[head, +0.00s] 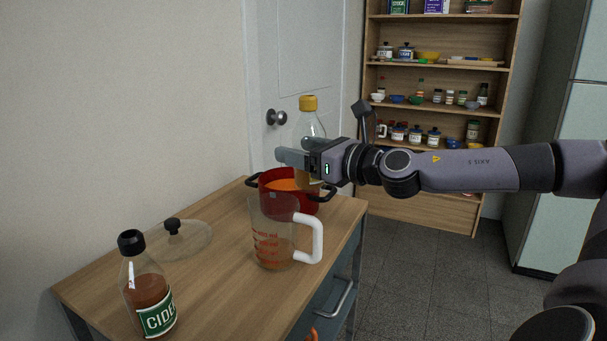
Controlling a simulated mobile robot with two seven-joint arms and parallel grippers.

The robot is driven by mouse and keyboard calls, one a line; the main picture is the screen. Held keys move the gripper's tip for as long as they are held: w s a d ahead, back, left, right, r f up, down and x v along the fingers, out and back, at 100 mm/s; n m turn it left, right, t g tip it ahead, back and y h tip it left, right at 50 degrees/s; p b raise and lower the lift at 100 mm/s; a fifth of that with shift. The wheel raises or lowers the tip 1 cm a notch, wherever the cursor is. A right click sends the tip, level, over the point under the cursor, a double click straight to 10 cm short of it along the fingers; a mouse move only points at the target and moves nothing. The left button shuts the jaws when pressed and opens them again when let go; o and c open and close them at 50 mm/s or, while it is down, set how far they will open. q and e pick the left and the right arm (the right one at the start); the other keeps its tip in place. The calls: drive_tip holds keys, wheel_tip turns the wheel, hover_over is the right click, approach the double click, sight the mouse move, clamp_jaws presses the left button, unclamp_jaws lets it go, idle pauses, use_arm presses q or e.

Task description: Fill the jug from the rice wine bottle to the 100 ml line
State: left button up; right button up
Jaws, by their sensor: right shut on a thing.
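The measuring jug (268,231) is clear, with red markings and a white handle on its right. It stands upright on the wooden counter; I cannot tell if it holds any liquid. A clear bottle with a yellow cap (308,104) is upright behind the jug, by the red pot, with amber liquid low in it. Its label is hidden, so I cannot read whether it is rice wine. My right gripper (293,158) reaches in from the right and is shut on this bottle. The bottle's base is hidden. My left gripper is not in view.
A red pot (275,200) with dark handles and orange contents stands behind the jug. A glass lid (194,239) lies left of the jug. A cider bottle (147,290) stands at the front left. Bare counter (215,290) lies between the cider bottle and jug.

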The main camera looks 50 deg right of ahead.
sight(303, 129)
drive_tip(key=shift+f+m, duration=0.1)
drive_tip(key=shift+m, duration=0.2)
drive_tip(key=shift+s+r+p, duration=0.25)
drive_tip(key=shift+p, duration=0.1)
drive_tip(key=shift+w+r+p, duration=0.15)
drive_tip(key=shift+r+p, duration=0.2)
drive_tip(key=shift+p, duration=0.05)
wheel_tip(303, 129, up, 3)
drive_tip(key=p, duration=0.2)
drive_tip(key=shift+r+p, duration=0.1)
drive_tip(key=shift+p, duration=0.25)
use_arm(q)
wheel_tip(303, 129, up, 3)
